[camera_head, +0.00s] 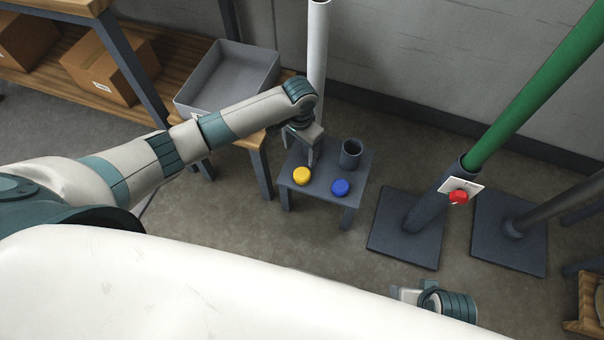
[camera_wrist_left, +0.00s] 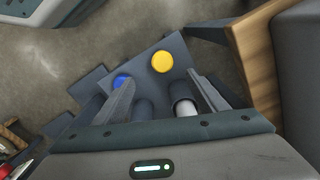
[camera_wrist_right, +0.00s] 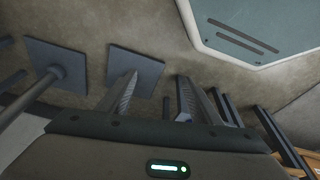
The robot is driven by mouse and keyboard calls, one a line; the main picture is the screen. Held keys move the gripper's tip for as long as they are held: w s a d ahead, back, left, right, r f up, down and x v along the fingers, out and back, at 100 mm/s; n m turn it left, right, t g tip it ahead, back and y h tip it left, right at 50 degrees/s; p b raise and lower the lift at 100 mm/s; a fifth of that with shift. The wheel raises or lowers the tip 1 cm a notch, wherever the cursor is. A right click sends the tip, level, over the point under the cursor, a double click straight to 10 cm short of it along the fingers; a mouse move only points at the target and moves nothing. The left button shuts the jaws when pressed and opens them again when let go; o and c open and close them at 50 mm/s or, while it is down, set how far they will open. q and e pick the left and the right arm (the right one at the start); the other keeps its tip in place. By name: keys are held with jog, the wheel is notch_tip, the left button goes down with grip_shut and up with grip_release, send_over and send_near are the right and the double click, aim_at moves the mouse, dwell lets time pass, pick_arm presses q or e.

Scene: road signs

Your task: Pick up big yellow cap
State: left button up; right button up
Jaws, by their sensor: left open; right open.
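The big yellow cap (camera_head: 301,176) lies on a small dark grey table (camera_head: 322,192), near its front left corner. It also shows in the left wrist view (camera_wrist_left: 162,62), ahead of the fingers and between their lines. My left gripper (camera_head: 312,158) is open and empty above the back left part of the table, just behind the yellow cap and apart from it. In the left wrist view its two fingers (camera_wrist_left: 164,97) are spread. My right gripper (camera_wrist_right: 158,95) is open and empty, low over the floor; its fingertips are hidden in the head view.
A blue cap (camera_head: 340,187) lies right of the yellow one, and a dark cup (camera_head: 351,154) stands behind it. A white pole (camera_head: 317,50) rises behind the table. A grey bin (camera_head: 228,76) stands left. A green pole (camera_head: 530,90) with a red knob (camera_head: 458,197) stands right.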

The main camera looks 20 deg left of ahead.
pick_arm(q)
notch_tip(320, 180, down, 2)
jog(key=f, duration=0.1)
jog(key=b, duration=0.2)
send_over(300, 176)
notch_tip(300, 176, down, 8)
jog(key=shift+s+d+r, duration=0.1)
jog(key=shift+f, duration=0.45)
pick_arm(e)
jog(key=w+a, duration=0.1)
jog(key=a+t+y, duration=0.1)
jog(key=shift+w+a+r+t, duration=0.3)
jog(key=shift+w+a+r, duration=0.05)
jog(key=shift+w, duration=0.05)
jog(key=shift+s, duration=0.2)
